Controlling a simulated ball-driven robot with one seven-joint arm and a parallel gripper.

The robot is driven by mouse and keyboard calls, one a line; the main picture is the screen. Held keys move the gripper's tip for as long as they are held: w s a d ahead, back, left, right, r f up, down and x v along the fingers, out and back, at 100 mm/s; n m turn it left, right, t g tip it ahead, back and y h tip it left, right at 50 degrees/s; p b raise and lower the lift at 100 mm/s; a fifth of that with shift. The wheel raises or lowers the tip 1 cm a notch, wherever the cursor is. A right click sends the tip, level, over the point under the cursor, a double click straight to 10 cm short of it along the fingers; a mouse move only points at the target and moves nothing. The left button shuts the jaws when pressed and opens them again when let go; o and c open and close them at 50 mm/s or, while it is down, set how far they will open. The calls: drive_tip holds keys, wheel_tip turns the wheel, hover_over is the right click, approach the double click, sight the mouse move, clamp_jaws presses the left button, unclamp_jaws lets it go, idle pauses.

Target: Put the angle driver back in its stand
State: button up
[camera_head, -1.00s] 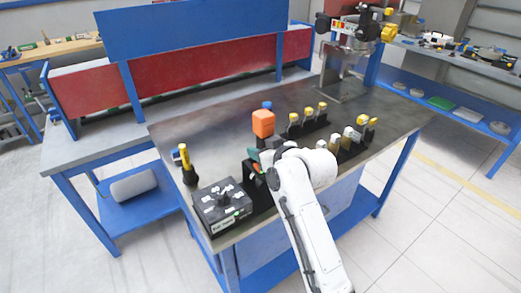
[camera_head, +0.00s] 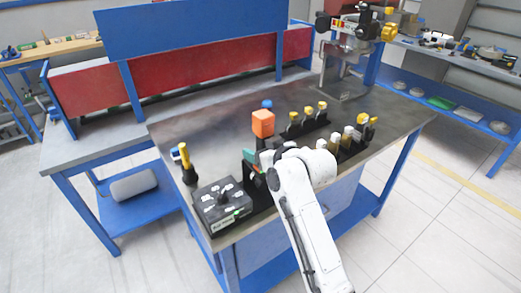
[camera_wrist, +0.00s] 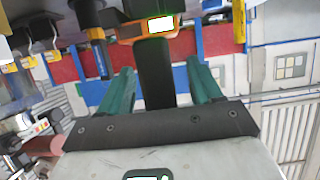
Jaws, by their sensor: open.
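An orange block-shaped tool head (camera_head: 263,123) stands up on the dark bench top in the head view; I take it for the angle driver. In the wrist view an orange body with a lit screen (camera_wrist: 160,26) has a black handle (camera_wrist: 153,75) running down from it. My gripper (camera_wrist: 153,78) has teal fingers, spread apart, one on each side of this handle in the picture. I see gaps on both sides and cannot tell the depth. In the head view my white arm hides most of the gripper. I cannot make out which black holder is the driver's stand.
Yellow-topped tools in black holders (camera_head: 307,120) stand at the right. The back left of the bench top (camera_head: 205,130) is clear.

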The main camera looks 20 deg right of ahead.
drive_tip(key=b+v, duration=0.1)
drive_tip(key=v, duration=1)
drive_tip(key=s+d+f+m+g+h, duration=0.1)
drive_tip(key=s+d+f+g, duration=0.15)
drive_tip(key=s+f, duration=0.7)
drive_tip(key=s+d+f+m+g+h, duration=0.15)
drive_tip(key=s+f+g, duration=0.25)
drive_tip(key=s+f, duration=0.55)
drive_tip(key=s+d+f+g+h, duration=0.1)
drive_tip(key=s+d+f+g, duration=0.1)
drive_tip(key=s, duration=0.7)
drive_tip(key=s+d+f+m+g+h, duration=0.1)
drive_tip(key=s+f+g, duration=0.2)
drive_tip(key=s, duration=0.7)
wheel_tip(320, 180, down, 2)
drive_tip(key=shift+s+d+f, duration=0.1)
drive_tip(key=shift+s+d, duration=0.1)
drive_tip(key=shift+d, duration=0.15)
